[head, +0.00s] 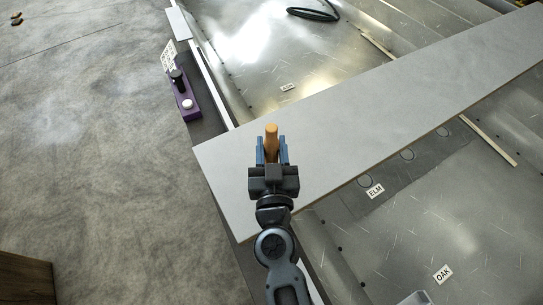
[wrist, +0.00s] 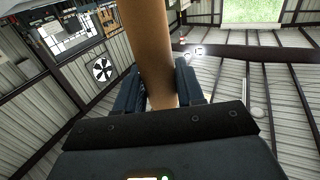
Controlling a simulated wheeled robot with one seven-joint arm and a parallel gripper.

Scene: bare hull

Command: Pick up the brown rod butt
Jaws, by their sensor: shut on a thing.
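The brown rod butt (head: 271,137) is an orange-brown cylinder that sticks up out of my gripper (head: 272,150) in the head view. My gripper's blue fingers are shut on it, one on each side. In the wrist view the rod butt (wrist: 149,45) runs from the top edge down between the fingers (wrist: 158,92). In the head view the gripper is in front of the grey plank. I cannot tell how high it is above the plank. The rod's lower part is hidden by the gripper.
A wide grey plank (head: 400,105) crosses the metal hull. A purple block with a black knob and white button (head: 185,100) sits on the left edge. Labels ELM (head: 375,191) and OAK (head: 443,275) lie in the hull. Open floor is at left.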

